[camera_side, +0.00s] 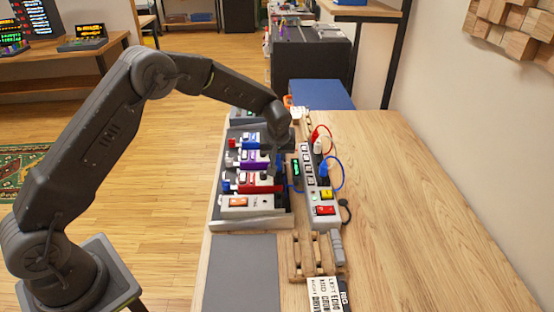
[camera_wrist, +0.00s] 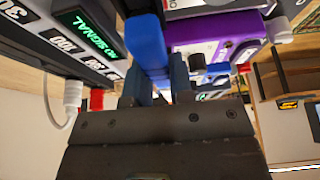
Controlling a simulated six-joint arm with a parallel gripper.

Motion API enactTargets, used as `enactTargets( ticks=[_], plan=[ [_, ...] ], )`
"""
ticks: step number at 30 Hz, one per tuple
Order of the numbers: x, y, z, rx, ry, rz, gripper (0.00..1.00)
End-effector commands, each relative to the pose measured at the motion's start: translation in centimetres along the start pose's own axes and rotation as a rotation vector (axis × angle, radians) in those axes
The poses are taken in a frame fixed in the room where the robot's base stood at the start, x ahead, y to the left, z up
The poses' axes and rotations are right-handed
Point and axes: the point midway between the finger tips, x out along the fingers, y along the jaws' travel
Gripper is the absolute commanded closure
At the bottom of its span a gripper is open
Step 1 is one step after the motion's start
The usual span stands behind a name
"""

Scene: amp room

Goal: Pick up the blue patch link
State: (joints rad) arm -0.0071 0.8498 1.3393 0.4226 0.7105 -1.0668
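The blue patch link (camera_wrist: 147,42) shows in the wrist view as a bright blue bar running from the top edge down toward my gripper (camera_wrist: 158,82). Its lower part lies between or right beside the two dark fingers. I cannot tell whether both fingers press on it. In the side view my gripper (camera_side: 281,156) points down in the narrow strip between the pedals and the power strip. A small blue piece (camera_side: 297,186) shows beside it there, mostly hidden; I cannot tell if it is the same link.
A pedalboard (camera_side: 248,224) with several coloured pedals stands left of my gripper. A purple pedal (camera_wrist: 222,38) is close in the wrist view. The power strip (camera_side: 318,190) with red and blue cable loops stands to the right. The table's right side (camera_side: 420,220) is clear.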

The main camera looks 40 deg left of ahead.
Motion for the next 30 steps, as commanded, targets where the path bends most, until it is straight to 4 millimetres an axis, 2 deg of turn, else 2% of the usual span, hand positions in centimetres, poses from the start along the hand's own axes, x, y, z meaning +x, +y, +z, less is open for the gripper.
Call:
enactTargets(
  ticks=[1, 6, 17, 22, 26, 30],
  plan=[
    [0.0, 0.0, 0.0, 0.000, 0.000, 0.000, 0.84],
    [0.0, 0.0, 0.0, 0.000, 0.000, 0.000, 1.00],
    [-0.4, 0.0, -0.2, -0.001, 0.002, 0.002, 1.00],
    [-2.0, 0.1, -0.9, -0.003, 0.003, 0.003, 1.00],
    [-4.4, 0.1, -1.9, -0.003, 0.005, 0.003, 1.00],
    [-5.8, -3.1, -3.3, -0.007, 0.003, -0.001, 1.00]
  ],
)
